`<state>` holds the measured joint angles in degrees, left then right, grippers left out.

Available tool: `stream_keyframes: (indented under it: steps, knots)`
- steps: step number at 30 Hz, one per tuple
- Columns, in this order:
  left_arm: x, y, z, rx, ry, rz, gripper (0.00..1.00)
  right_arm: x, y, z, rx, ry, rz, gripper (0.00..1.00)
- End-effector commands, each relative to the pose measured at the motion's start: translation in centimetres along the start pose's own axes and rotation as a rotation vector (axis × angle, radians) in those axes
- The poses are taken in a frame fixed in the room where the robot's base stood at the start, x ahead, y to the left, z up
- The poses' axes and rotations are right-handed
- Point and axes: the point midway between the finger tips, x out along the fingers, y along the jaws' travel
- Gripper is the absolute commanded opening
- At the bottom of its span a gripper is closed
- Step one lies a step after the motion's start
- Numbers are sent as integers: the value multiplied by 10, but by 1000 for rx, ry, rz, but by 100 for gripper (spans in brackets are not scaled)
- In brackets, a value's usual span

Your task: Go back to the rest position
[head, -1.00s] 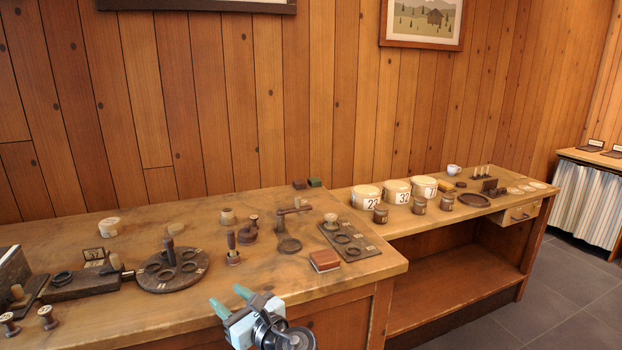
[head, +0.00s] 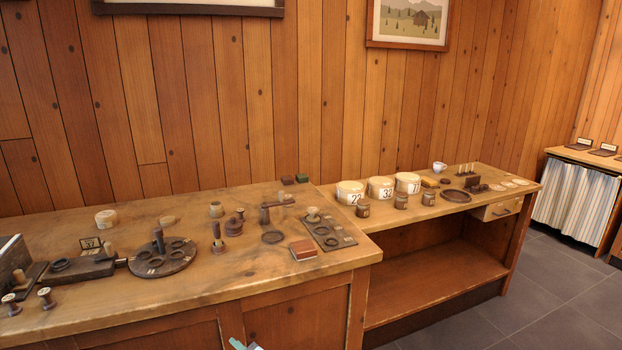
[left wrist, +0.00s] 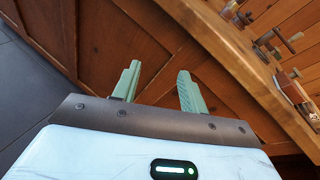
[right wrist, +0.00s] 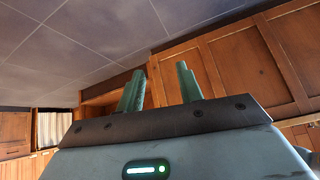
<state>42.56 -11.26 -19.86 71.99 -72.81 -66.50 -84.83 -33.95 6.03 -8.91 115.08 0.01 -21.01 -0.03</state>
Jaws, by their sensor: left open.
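My left gripper (left wrist: 159,68) is open and empty in the left wrist view. It is beside the wooden bench front, with the bench top's edge at the upper right. My right gripper (right wrist: 160,68) shows apart, empty fingers in the right wrist view, with grey floor and cabinet fronts beyond. In the head view only a small pale and green piece of one gripper shows at the bottom edge; I cannot tell which arm it belongs to. The rest of both arms is out of that view.
The near bench (head: 200,293) bears a dark round disc with holes (head: 176,267), spools, a red-brown block (head: 303,250) and a dark plate with rings (head: 340,237). A lower bench to the right holds numbered white tubs (head: 380,188). Grey floor (head: 545,285) is clear at right.

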Motion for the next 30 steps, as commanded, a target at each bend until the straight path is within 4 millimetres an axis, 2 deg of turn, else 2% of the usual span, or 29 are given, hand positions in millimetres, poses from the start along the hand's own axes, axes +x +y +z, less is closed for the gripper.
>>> stream_keyframes:
  steps: [1, 5, 9, 15, 18, 22, 27, 30]
  knots:
    - [-2, 17, -16, -52, 52, -1, 43, -2, 0, -5, -1, 8, 1, 36]
    - [-14, 64, -61, -252, 211, 6, 43, -5, 1, -13, -3, 20, 2, 36]
    - [-38, 119, -103, -511, 383, 47, 43, -10, 2, -20, -8, 30, 5, 36]
    - [-86, 193, -139, -904, 589, 159, 43, -17, 3, -29, -13, 42, 7, 36]
    - [-115, 227, -147, -1107, 673, 235, 43, -20, 4, -33, -18, 48, 9, 36]
    - [-153, 266, -147, -1378, 762, 349, 43, -23, 6, -44, -25, 67, 12, 36]
    - [-202, 309, -132, -1727, 845, 517, 43, -27, 9, -61, -34, 98, 16, 36]
    - [-226, 326, -119, -1901, 873, 608, 43, -29, 10, -68, -36, 113, 18, 36]
